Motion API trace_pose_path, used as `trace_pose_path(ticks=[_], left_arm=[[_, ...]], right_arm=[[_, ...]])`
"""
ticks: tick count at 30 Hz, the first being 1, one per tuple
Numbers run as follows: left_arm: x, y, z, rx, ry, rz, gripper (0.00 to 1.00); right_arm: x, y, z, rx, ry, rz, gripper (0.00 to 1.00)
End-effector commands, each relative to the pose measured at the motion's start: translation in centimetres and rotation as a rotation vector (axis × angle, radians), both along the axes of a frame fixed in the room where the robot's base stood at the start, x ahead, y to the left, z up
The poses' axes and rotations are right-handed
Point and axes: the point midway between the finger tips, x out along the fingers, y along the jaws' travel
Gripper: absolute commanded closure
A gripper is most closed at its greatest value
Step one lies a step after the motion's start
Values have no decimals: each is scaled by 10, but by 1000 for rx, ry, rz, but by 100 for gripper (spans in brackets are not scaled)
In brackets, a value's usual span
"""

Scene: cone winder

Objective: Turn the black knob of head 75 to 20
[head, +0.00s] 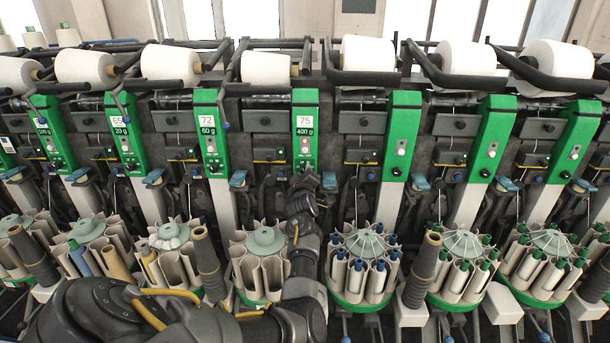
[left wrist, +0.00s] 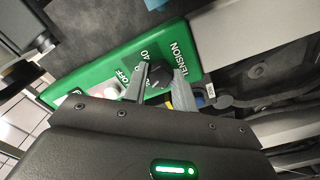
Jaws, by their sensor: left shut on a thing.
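Head 75 has a green panel (head: 305,112) with a white "75" label (head: 304,120) and a "400 g" plate below it, in the middle of the head view. My left gripper (head: 304,172) is at the lower end of this panel and covers the knob there. In the left wrist view the black knob (left wrist: 160,76) sits on the green panel (left wrist: 115,75) beside the words "TENSION" and "OFF" and the number 40. My left gripper (left wrist: 159,72) is shut on the knob, with a grey finger on each side. The pointer's setting cannot be read clearly. My right gripper is not in view.
Neighbouring green panels, such as head 72 (head: 208,130), stand on both sides with similar knobs. Round bobbin magazines (head: 365,243) and dark spindles (head: 423,270) stand below. White yarn cones (head: 265,69) sit above.

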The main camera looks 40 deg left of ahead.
Motion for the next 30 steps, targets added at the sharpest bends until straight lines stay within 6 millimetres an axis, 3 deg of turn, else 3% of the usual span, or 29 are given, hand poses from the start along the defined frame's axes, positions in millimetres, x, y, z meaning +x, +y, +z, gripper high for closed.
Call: trace_pose_path(ticks=[1,6,17,30], left_arm=[[1,-1,-1,-2,2,-4,70],[0,-1,-1,0,2,-2,51],[-5,-5,-2,-1,2,-1,51],[-63,-54,-3,0,0,-1,51]], right_arm=[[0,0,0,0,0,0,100],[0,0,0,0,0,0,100],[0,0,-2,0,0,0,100],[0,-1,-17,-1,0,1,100]])
